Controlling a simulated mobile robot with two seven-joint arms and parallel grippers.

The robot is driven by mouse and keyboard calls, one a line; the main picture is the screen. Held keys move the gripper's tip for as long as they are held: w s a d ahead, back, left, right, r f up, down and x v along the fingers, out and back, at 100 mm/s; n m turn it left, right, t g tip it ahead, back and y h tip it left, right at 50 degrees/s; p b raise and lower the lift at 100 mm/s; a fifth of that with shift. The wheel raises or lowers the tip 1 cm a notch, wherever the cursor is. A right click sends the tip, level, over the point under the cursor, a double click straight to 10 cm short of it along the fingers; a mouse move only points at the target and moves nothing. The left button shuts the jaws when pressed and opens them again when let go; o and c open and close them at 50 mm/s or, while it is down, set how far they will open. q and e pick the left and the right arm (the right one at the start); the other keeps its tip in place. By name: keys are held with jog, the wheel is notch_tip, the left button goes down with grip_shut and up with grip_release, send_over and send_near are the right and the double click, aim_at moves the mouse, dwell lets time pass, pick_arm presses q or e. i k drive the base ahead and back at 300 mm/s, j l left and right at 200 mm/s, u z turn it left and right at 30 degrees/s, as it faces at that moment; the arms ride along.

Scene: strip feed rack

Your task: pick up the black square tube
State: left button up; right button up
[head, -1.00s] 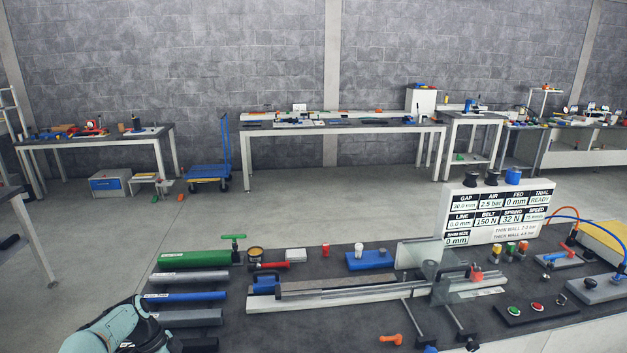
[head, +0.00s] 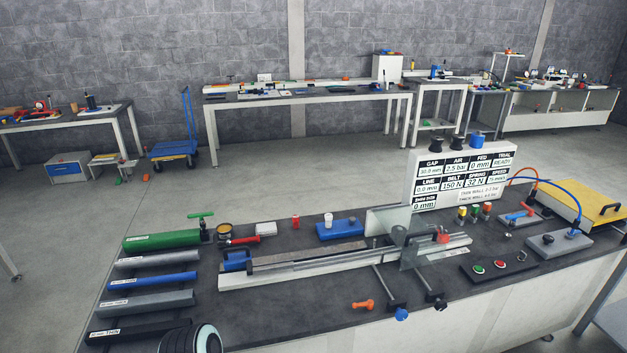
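The black square tube (head: 136,329) is the nearest of a row of tubes at the left end of the dark bench. It lies flat and points left to right, with a white label at its left end. A dark, teal-ringed part of my own arm shows at the bottom edge, just to the right of and below the tube, and may cover a little of it. No fingers of either gripper show in the head view.
Behind it lie a grey tube (head: 150,303), a blue tube (head: 160,281), another grey tube (head: 157,259) and a green tube (head: 165,240). A feed rail (head: 330,264) runs to the right. An orange fitting (head: 363,305) lies in front. Bare bench top lies between.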

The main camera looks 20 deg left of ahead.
aim_at(107, 336)
jog(key=u, duration=2)
jog(key=i+j+z, duration=0.1)
jog(key=z, duration=0.3)
jog(key=i+j+z, duration=0.1)
jog(key=j+z, duration=0.4)
jog(key=z, duration=0.3)
jog(key=i+j+z, duration=0.1)
jog(key=j+z, duration=0.3)
jog(key=j, duration=0.7)
jog(key=j+z, duration=0.1)
jog(key=j, duration=0.95)
jog(key=k, duration=0.05)
